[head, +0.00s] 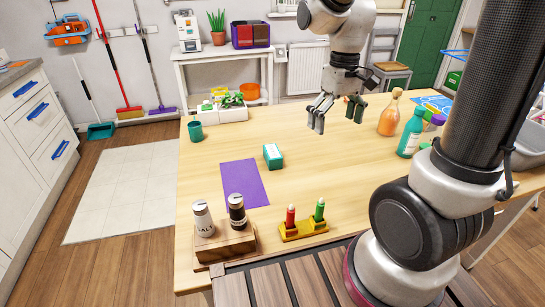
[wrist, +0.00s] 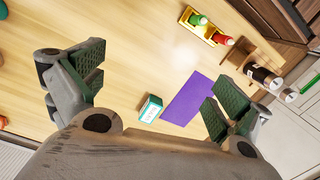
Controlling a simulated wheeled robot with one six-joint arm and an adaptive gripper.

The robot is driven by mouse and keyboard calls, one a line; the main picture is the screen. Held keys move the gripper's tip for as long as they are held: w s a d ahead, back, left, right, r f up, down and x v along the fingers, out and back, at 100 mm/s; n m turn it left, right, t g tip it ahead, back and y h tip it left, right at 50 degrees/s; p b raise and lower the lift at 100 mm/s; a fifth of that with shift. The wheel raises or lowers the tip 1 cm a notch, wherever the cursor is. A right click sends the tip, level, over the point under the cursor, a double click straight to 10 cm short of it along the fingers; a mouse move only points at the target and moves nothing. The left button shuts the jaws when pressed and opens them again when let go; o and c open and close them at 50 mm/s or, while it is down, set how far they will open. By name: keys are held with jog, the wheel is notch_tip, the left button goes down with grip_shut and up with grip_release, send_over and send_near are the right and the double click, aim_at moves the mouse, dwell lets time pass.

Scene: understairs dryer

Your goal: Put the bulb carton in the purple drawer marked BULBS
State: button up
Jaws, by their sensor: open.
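A small green and white box (head: 273,157), likely the bulb carton, lies on the wooden table beside a flat purple mat (head: 243,183). It also shows in the wrist view (wrist: 149,107), between and beyond my fingers, next to the purple mat. Any print on it is too small to read. My gripper (head: 337,110) is open and empty above the table, behind and to the right of the box in the head view. Its two green-padded fingers (wrist: 150,88) are spread wide in the wrist view. No purple drawer marked BULBS can be made out in either view.
Salt and pepper shakers (head: 220,219) stand on a wooden block near the front. A yellow stand (head: 303,230) holds a red and a green item. Bottles (head: 400,125) stand at right, planters (head: 228,110) at back left. White drawers (head: 45,115) have blue handles.

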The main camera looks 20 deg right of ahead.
jog(key=w+a+f+n+g, duration=0.1)
jog(key=w+a+f+n, duration=0.3)
jog(key=w+f, duration=0.35)
jog(key=w+a+f+n, duration=0.5)
jog(key=w+f, duration=0.2)
jog(key=f, duration=0.1)
jog(key=n+t+y, duration=0.1)
jog(key=n+t, duration=0.1)
jog(key=n, duration=0.2)
send_over(273, 150)
jog(key=s, duration=0.1)
jog(key=shift+a, duration=0.1)
jog(key=shift+w+n, duration=0.15)
jog(key=shift+n, duration=0.75)
jog(key=shift+f, duration=0.25)
jog(key=f, duration=0.7)
jog(key=shift+w+f, duration=0.15)
jog(key=shift+w, duration=0.05)
jog(key=c, duration=1)
